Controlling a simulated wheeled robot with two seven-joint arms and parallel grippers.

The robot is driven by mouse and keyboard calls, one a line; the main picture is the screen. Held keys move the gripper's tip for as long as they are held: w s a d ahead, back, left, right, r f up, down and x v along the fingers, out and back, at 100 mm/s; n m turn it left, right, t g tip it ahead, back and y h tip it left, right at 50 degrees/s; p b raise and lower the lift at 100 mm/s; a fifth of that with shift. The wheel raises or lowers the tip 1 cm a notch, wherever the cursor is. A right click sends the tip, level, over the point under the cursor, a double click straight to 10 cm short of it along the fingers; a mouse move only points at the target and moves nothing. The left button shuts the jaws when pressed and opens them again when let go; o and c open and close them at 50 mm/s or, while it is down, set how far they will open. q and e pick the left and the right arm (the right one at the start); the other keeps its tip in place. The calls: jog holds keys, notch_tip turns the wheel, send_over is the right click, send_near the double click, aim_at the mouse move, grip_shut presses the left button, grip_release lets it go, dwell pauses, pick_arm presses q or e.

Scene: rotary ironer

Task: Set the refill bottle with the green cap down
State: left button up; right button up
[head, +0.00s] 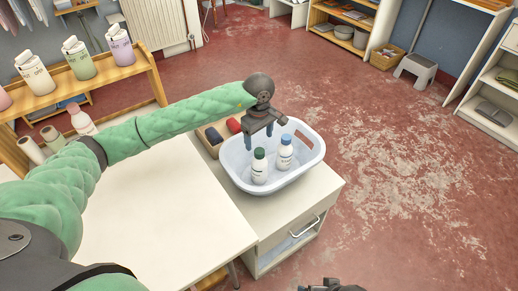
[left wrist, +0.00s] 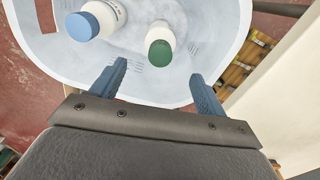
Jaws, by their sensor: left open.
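The refill bottle with the green cap (head: 259,168) stands upright in a white plastic basin (head: 234,166) on a low cabinet. My left gripper (head: 259,138) is open just above this bottle. In the left wrist view the green cap (left wrist: 159,54) lies ahead of the open fingers (left wrist: 159,72), between their lines and apart from both. A second white bottle with a blue cap (head: 284,154) stands beside it in the basin; it also shows in the left wrist view (left wrist: 92,20). A dark part at the bottom edge of the head view seems to be my right gripper (head: 330,286); its fingers cannot be made out.
A bare cream table (head: 160,225) lies left of the cabinet (head: 300,222). A small box (head: 212,146) with dark and red items sits behind the basin. A wooden shelf (head: 112,78) with several bottles is at the left.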

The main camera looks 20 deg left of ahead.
pick_arm(q)
jog(key=shift+r, duration=1.2)
